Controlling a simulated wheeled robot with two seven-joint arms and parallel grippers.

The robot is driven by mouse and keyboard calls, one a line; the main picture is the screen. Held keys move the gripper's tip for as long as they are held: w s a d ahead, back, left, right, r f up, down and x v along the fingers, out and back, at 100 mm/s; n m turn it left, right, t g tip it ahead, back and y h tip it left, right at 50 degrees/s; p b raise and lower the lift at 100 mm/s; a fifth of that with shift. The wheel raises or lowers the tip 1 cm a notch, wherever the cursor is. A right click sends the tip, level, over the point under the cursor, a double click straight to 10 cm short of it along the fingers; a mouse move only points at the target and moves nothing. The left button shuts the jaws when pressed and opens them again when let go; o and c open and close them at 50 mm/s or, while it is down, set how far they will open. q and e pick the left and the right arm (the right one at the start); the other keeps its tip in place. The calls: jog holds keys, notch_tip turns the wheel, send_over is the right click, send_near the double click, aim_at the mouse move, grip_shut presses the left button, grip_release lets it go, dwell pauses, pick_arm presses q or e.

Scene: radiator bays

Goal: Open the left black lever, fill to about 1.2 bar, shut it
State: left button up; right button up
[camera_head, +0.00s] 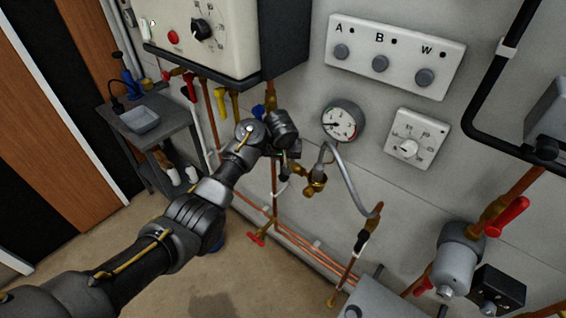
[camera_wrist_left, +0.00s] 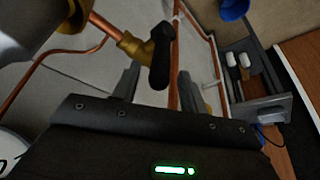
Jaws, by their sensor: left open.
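My left gripper (camera_head: 288,165) is at the left end of the grey braided filling hose (camera_head: 345,180), partly covering the valve there. In the left wrist view the open jaws (camera_wrist_left: 160,92) point at a brass valve (camera_wrist_left: 135,45) on a copper pipe. Its black lever (camera_wrist_left: 160,66) appears between the two fingers; I cannot tell whether they touch it. A second black lever (camera_head: 362,241) is at the hose's right end. The round pressure gauge (camera_head: 343,121) hangs on the wall above; its reading is too small to tell. My right gripper is not in view.
The white boiler (camera_head: 205,35) hangs above my left arm, with a yellow lever (camera_head: 221,105) below it. A red-handled valve (camera_head: 257,239) is low on the pipes. A dial panel (camera_head: 410,146) is right of the gauge. A grey cart (camera_head: 165,115) stands at left.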

pick_arm(q)
jog(key=shift+p+x, duration=0.3)
jog(key=shift+x, duration=1.8)
grip_shut()
